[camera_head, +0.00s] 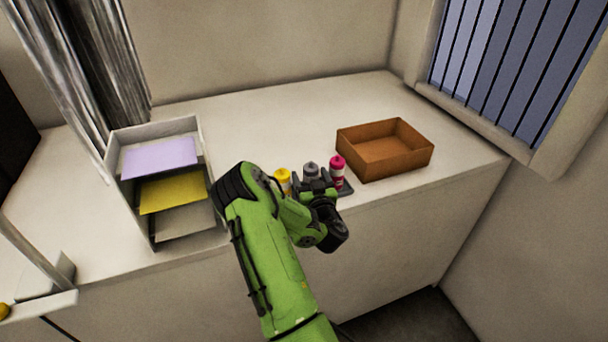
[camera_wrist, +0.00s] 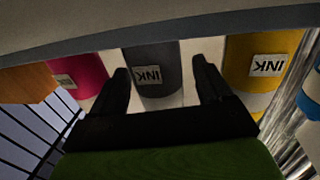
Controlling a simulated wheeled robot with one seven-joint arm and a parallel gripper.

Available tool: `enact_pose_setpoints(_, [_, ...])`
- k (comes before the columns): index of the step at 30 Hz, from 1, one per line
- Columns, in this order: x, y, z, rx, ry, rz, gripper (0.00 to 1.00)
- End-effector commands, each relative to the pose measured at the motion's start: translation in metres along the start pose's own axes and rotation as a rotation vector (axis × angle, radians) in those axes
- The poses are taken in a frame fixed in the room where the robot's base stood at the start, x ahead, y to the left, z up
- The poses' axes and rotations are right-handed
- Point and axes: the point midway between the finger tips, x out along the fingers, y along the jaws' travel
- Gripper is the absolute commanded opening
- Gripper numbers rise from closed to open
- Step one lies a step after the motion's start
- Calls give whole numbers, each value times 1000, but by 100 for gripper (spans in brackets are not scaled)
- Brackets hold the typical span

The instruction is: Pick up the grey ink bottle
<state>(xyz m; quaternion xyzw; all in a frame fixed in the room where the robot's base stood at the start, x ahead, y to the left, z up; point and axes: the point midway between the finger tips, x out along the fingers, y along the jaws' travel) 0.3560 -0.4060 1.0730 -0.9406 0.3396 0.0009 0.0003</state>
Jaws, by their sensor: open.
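The grey ink bottle (camera_head: 311,171) stands between the yellow bottle (camera_head: 283,180) and the magenta bottle (camera_head: 337,171), partly hidden behind my gripper (camera_head: 318,186) in the head view. In the wrist view the grey ink bottle (camera_wrist: 153,74), with a white INK label, appears between the two fingers of my gripper (camera_wrist: 161,82). The fingers are apart, one on each side of it in the picture. I cannot tell whether they touch it. The magenta bottle (camera_wrist: 78,78) and the yellow bottle (camera_wrist: 263,65) flank it.
An open brown box (camera_head: 386,160) is to the right. A paper organizer (camera_head: 125,188) with coloured sheets stands to the left. The back middle of the counter is clear.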

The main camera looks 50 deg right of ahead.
Motion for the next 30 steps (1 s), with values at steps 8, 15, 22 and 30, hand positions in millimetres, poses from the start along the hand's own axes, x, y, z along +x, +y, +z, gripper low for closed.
enact_pose_setpoints(8, [0, 0, 0, 0, 0, 0, 52])
enact_pose_setpoints(15, [0, 0, 0, 0, 0, 0, 20])
enact_pose_setpoints(22, [0, 0, -7, -2, 0, 0, 20])
enact_pose_setpoints(30, [0, -1, -75, -3, 0, 0, 20])
